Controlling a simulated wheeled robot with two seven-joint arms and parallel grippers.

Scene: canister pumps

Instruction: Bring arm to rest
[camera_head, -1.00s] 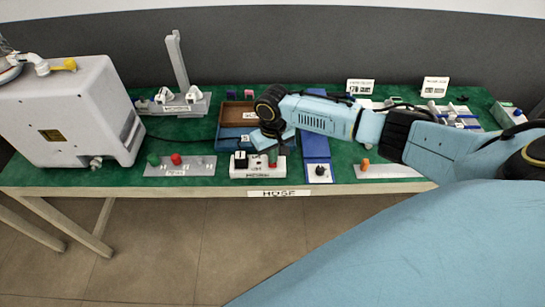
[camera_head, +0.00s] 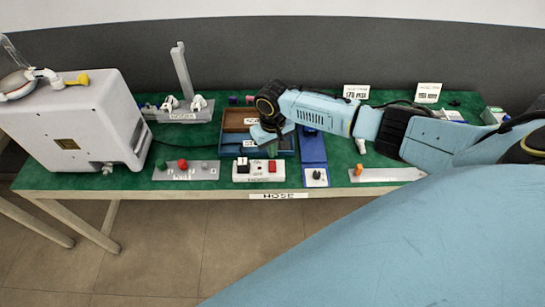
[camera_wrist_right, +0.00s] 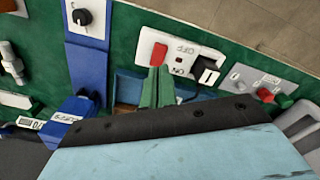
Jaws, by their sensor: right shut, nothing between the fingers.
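My right arm (camera_head: 318,108) reaches in from the right over the green table. Its gripper (camera_head: 273,150) points down above the blue and brown tray (camera_head: 228,137), partly hidden by the wrist. In the right wrist view its green fingers (camera_wrist_right: 156,88) are together with nothing between them. The fingertips overlap the near edge of a white switch box (camera_wrist_right: 178,50) with a red and a black switch; whether they touch it I cannot tell. The switch box also shows at the table's front (camera_head: 258,178). My left gripper is not in view.
A big white machine (camera_head: 75,120) stands at the left. A blue panel with a knob (camera_head: 314,176) lies right of the switch box. A grey plate with red and green buttons (camera_head: 186,172) lies left. White sign cards (camera_head: 356,91) stand behind the arm.

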